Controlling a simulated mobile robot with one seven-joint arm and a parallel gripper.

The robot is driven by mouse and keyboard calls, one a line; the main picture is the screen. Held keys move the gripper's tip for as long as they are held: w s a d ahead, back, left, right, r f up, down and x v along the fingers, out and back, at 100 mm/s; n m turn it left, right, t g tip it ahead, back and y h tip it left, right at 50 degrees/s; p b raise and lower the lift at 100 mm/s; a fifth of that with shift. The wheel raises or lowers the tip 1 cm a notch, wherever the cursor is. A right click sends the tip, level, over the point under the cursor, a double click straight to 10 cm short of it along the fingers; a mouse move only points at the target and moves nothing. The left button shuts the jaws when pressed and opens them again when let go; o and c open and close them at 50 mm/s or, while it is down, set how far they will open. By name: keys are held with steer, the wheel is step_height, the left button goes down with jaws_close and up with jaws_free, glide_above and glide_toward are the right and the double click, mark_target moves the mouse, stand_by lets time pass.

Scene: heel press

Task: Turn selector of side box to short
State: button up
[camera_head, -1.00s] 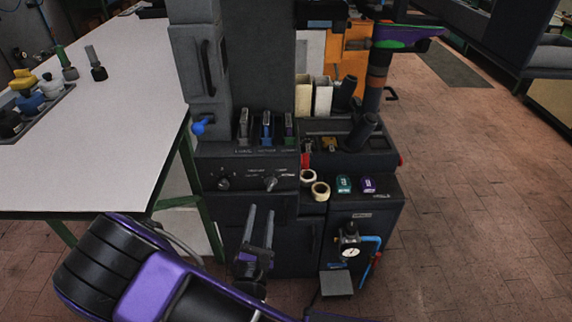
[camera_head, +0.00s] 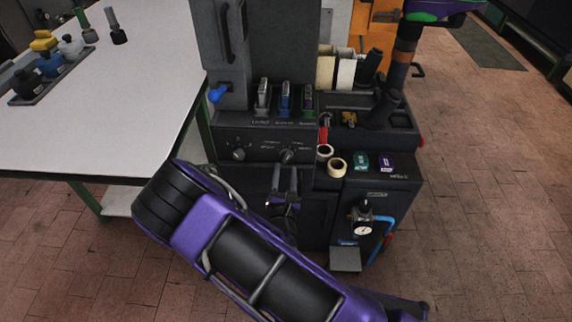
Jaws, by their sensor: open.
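The dark machine has a front panel (camera_head: 262,143) with a left rotary knob (camera_head: 239,154) and a right selector knob (camera_head: 287,156) with a lighter pointer. The small print around both knobs is too blurred to read, so I cannot tell which setting either one points to. My gripper (camera_head: 285,169) is open and empty, its two fingers pointing up just below the right knob in the picture. I cannot tell whether the fingertips touch the panel. To the right, a lower side box (camera_head: 400,172) carries a green block and a purple block on top.
Several levers (camera_head: 284,98) stand above the panel, with a blue-knobbed handle (camera_head: 218,93) to their left. Tape rolls (camera_head: 337,167) lie right of the panel. A white table (camera_head: 130,110) stands at left; floor is free at right.

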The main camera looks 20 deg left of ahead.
mark_target(286, 160)
steer(key=shift+x, duration=1.75)
jaws_close()
